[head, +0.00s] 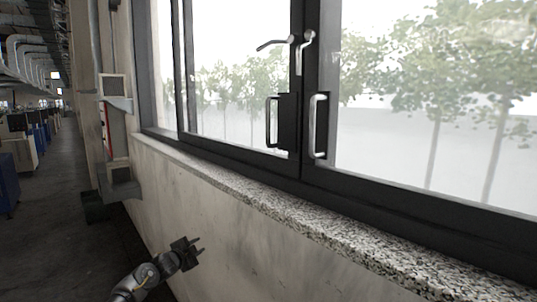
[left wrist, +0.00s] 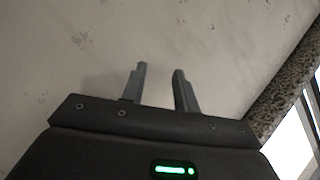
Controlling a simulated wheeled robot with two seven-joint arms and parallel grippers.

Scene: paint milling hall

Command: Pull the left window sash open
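The left window sash (head: 297,97) is a dark-framed pane. It looks closed beside the right sash (head: 311,75). A metal pull handle (head: 270,121) on a dark plate sits low on the left sash. My left gripper (head: 198,246) is low in front of the wall, below the sill and well away from the handle. In the left wrist view its two fingers (left wrist: 160,72) stand apart with nothing between them, facing bare wall. My right gripper is not in view.
A speckled stone sill (head: 262,197) juts out under the window. The right sash has its own pull handle (head: 320,126) and a lever (head: 304,50) hanging down. Wall-mounted boxes (head: 119,183) stand at the left. An open aisle (head: 50,230) runs further left.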

